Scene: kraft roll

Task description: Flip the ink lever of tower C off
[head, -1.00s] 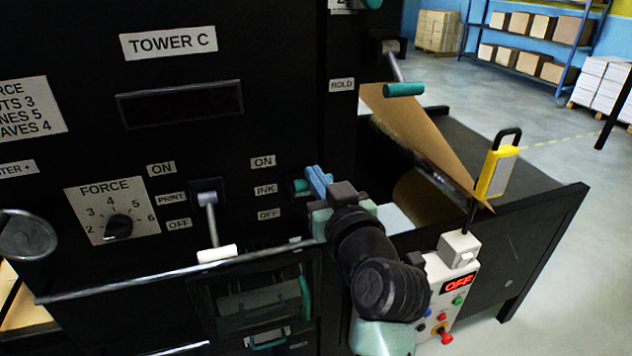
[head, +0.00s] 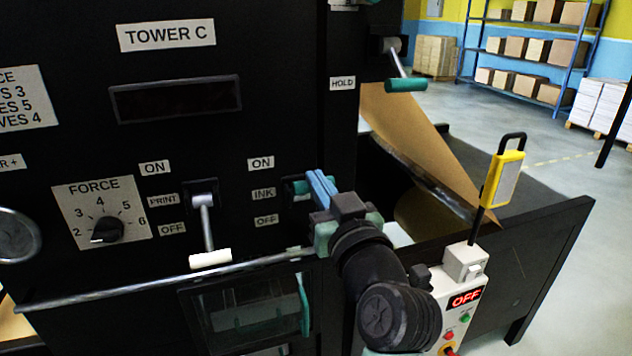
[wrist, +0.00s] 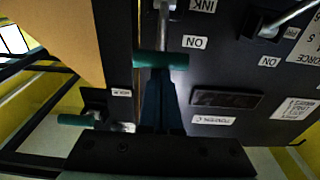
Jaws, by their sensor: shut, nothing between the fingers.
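The tower C panel (head: 60,120) is black, with a TOWER C label (head: 166,35). Its ink lever (head: 297,187) has a teal handle, beside the ON, INK and OFF labels; the INK label (head: 263,194) is to its left. My gripper (head: 318,185) is shut and empty, its blue fingers at the handle and partly hiding it in the head view. In the wrist view, which is upside down, the teal handle (wrist: 160,60) lies across the fingertips (wrist: 160,75), and its metal stem runs toward the top edge. I cannot tell whether they touch.
The white-handled print lever (head: 210,257) hangs down to the left, above a long metal bar (head: 160,286). The FORCE dial (head: 107,229) is farther left. A teal hold lever (head: 405,84) is at upper right. A control box (head: 463,300) reading OFF stands right of my arm.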

